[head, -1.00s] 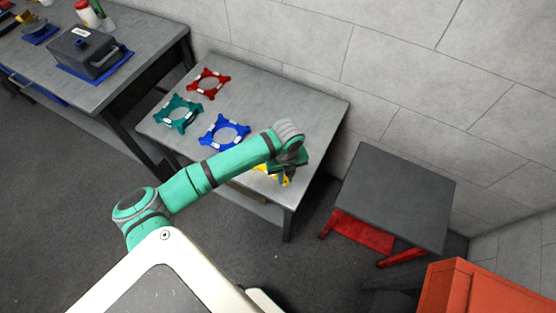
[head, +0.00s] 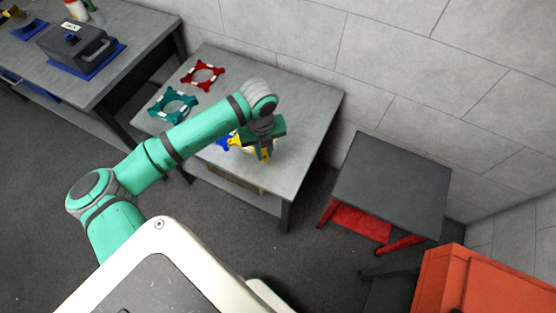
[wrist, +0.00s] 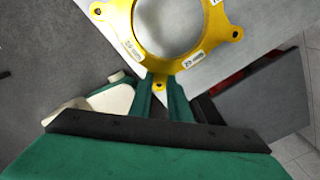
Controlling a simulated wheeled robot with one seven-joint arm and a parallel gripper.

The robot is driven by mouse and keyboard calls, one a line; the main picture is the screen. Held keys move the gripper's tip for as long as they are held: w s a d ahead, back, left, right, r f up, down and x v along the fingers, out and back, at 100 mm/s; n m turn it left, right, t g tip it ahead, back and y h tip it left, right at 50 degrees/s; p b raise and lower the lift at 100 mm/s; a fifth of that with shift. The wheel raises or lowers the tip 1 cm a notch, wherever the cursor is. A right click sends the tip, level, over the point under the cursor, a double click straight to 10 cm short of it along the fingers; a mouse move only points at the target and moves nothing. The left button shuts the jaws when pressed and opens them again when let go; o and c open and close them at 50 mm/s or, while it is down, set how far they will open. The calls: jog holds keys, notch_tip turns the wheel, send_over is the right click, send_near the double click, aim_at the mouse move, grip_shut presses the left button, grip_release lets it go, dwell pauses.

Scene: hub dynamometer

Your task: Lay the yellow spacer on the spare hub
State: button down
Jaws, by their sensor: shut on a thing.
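The yellow spacer (wrist: 212,55) is a flat ring with lobed ears and small white labels. My gripper (wrist: 160,88) is shut on one of its ears in the wrist view, and most of the ring extends beyond the fingers. In the head view my gripper (head: 264,152) is over the grey table, and only a little of the yellow spacer (head: 264,155) shows past it. The spacer appears lifted, with table and floor behind it in the wrist view. I cannot identify the spare hub in these views.
A red spacer (head: 203,75) and a teal spacer (head: 172,104) lie on the grey table (head: 308,112). A blue spacer (head: 224,143) is mostly hidden behind my arm. A dark-topped stand (head: 392,178) and an orange cabinet (head: 462,285) stand at the right. A workbench (head: 125,68) is at the left.

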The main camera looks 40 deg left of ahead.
jog(key=s+a+r, duration=0.4)
jog(key=a+r, duration=0.3)
jog(key=r, duration=0.1)
jog(key=shift+r, duration=0.2)
dwell(0.4)
dwell(0.4)
